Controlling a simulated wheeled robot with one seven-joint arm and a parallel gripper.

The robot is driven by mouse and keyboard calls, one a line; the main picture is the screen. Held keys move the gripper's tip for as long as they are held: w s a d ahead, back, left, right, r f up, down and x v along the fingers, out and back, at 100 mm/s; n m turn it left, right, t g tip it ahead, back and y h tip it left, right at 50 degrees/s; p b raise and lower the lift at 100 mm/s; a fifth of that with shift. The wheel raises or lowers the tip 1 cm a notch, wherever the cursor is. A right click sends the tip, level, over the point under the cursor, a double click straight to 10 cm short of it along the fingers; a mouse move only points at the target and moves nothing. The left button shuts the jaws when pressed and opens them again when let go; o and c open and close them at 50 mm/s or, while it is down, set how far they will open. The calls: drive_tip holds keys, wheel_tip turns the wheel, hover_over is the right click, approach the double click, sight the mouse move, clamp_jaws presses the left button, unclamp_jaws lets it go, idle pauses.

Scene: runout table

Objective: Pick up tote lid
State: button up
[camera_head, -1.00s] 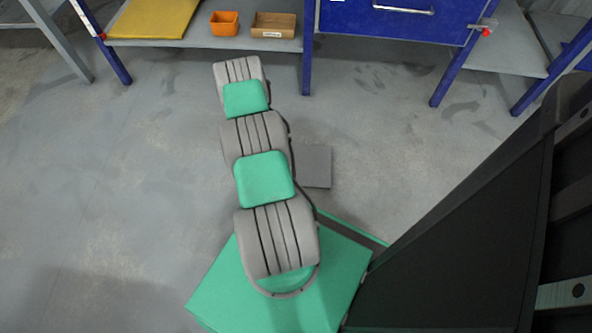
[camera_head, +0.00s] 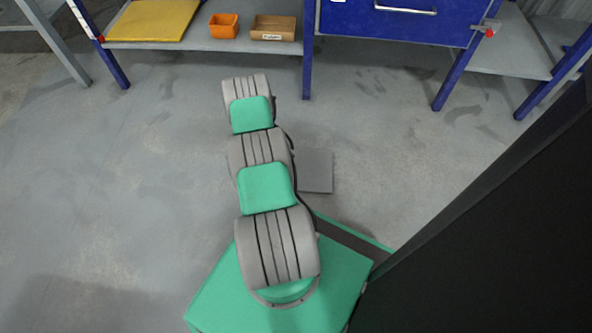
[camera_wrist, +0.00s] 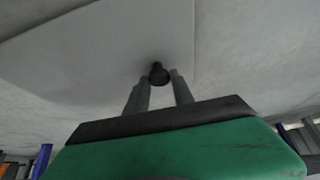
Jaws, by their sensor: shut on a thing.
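In the wrist view my gripper (camera_wrist: 158,88) has its two fingers on either side of a small dark knob (camera_wrist: 158,73), shut on it. A pale, smooth panel (camera_wrist: 90,50) with a straight right edge fills the upper left behind the knob. It looks like the tote lid, but its full outline does not show. In the head view my green and grey arm reaches up the middle of the picture.
A blue-legged table stands at the back, its lower shelf holding a yellow mat (camera_head: 152,20), an orange bin (camera_head: 224,25) and a cardboard box (camera_head: 273,28). A blue drawer unit (camera_head: 400,22) is right of them.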

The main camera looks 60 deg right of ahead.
clamp_jaws()
idle(0.8)
